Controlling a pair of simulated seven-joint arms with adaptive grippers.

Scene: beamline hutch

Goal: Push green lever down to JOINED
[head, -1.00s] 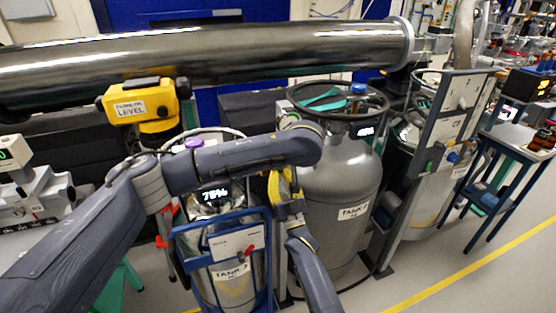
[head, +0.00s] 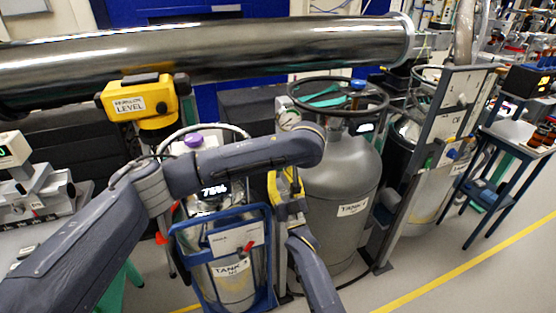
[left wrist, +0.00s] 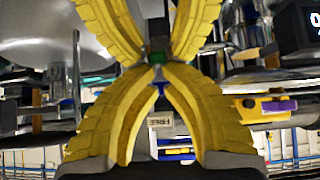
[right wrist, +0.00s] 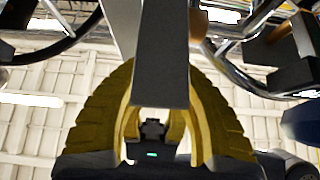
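The green lever (left wrist: 157,57) shows only as a small green piece in the left wrist view, at the tips of my left gripper (left wrist: 158,68). Those fingers curve together and look shut; whether they touch the lever is unclear. A small label (left wrist: 160,122) that seems to read FREE lies behind them. A second pair of yellow fingers comes from above, probably my right gripper. In the head view my right gripper (head: 287,187) is beside the tank with the blue frame. In the right wrist view a grey bar (right wrist: 165,50) hides its fingertips. I cannot make out JOINED.
The grey tank (head: 335,220) stands close on the right, with a ring (head: 382,103) around its top. A blue-framed tank (head: 230,285) stands on the left. A yellow level (head: 135,100) and a large pipe (head: 230,57) are behind. Floor is clear at lower right.

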